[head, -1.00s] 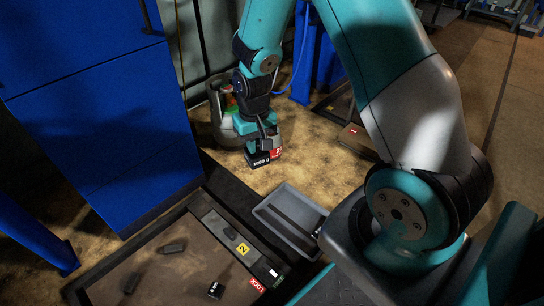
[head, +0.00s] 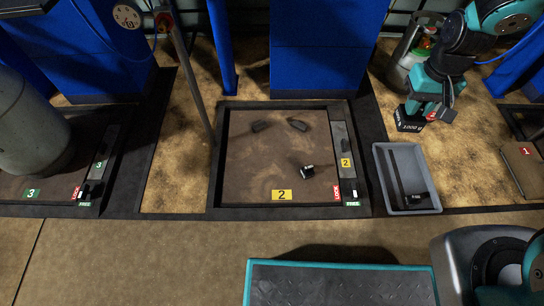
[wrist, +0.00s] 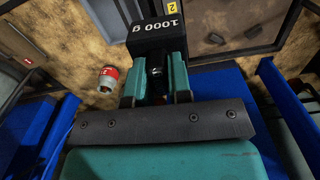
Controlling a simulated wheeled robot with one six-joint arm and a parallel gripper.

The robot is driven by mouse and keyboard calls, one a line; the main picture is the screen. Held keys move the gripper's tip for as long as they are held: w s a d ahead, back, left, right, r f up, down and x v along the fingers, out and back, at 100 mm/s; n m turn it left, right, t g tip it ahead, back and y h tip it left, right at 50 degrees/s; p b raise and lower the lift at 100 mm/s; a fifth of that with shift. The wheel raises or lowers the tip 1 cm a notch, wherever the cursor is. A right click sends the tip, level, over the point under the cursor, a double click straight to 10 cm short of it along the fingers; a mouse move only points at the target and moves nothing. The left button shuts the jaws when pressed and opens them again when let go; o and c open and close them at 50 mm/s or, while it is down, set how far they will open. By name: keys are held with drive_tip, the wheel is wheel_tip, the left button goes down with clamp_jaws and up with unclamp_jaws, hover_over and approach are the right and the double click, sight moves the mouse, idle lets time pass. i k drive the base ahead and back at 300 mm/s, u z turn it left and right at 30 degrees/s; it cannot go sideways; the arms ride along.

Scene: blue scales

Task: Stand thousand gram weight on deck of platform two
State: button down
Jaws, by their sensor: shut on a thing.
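The thousand gram weight is a black block marked 1000 g (head: 408,121), held between the jaws of my gripper (head: 425,109) above the tan floor to the right of platform two. Platform two is a brown deck (head: 255,165) in a dark frame, with a yellow 2 plate (head: 282,195). The weight is apart from the deck.
A leaning grey post (head: 190,80) stands at the deck's left. LOCK and FREE labels (head: 337,192) mark its front right corner. A red and white object (wrist: 107,77) shows beside the fingers.

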sight(271, 175)
drive_tip(key=i, duration=0.4)
drive_tip(key=u, duration=1.8)
